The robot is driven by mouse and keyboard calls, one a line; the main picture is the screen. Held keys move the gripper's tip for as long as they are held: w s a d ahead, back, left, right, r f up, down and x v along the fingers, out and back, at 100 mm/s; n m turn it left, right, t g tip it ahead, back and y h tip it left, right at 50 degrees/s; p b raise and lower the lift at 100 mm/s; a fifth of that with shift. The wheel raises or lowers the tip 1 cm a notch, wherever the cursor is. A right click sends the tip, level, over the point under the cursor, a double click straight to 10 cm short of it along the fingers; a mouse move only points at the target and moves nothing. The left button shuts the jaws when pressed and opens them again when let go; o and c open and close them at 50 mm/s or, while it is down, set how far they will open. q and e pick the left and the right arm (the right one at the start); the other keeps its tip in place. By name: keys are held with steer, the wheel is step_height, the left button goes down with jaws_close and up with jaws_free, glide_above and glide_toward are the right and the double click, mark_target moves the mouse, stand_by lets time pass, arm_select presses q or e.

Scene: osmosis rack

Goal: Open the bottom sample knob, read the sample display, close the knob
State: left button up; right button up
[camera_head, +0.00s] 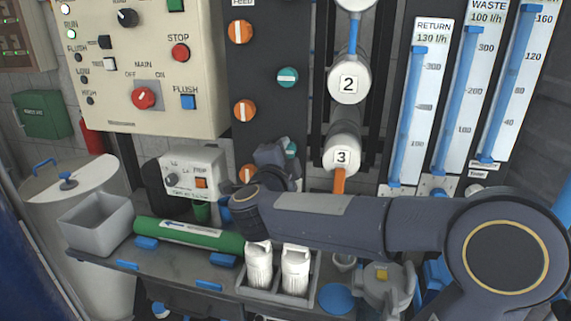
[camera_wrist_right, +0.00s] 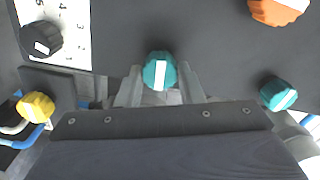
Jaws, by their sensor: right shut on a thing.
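A dark panel (camera_head: 262,60) carries orange knobs on its left and teal knobs on its right. The lowest teal knob in sight (camera_head: 291,149) is partly hidden by my right gripper (camera_head: 272,155). In the right wrist view a teal knob (camera_wrist_right: 160,70) with a white stripe along the picture's vertical sits between the fingers of my right gripper (camera_wrist_right: 160,84), which is shut on it. The higher teal knob (camera_head: 288,77) has a level white stripe. I cannot make out a sample display. My left gripper is out of view.
The right wrist view also shows another teal knob (camera_wrist_right: 278,94), an orange knob (camera_wrist_right: 277,10), a black knob (camera_wrist_right: 41,39) and a yellow knob (camera_wrist_right: 36,106). Below the panel are a green cylinder (camera_head: 188,233) and white bottles (camera_head: 295,268). Flow meters (camera_head: 465,95) stand at the right.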

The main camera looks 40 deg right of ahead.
steer(key=shift+f+m+b, duration=0.1)
steer(key=shift+m+b, duration=0.35)
steer(key=shift+m, duration=0.15)
steer(key=o, duration=1)
steer(key=v, duration=0.8)
steer(key=shift+w, duration=0.15)
